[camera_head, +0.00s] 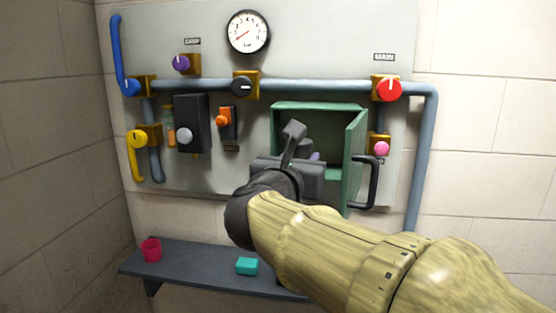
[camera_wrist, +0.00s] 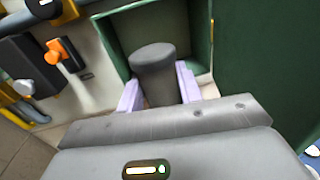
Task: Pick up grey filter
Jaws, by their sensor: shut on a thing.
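The grey filter (camera_wrist: 153,56) is a dark grey cylinder with a wider round top. It stands inside the open green cabinet (camera_head: 318,107), whose walls also show in the wrist view (camera_wrist: 106,38). My gripper (camera_wrist: 160,86) has its pale lilac fingers on either side of the filter, shut on its body. The filter's lower end is hidden behind the gripper body.
The cabinet's green door (camera_head: 355,150) stands open at the right, with a black handle (camera_head: 371,184). Pipes and knobs surround it on the grey panel. Below, a shelf (camera_head: 195,268) holds a red cup (camera_head: 151,250) and a teal block (camera_head: 247,266).

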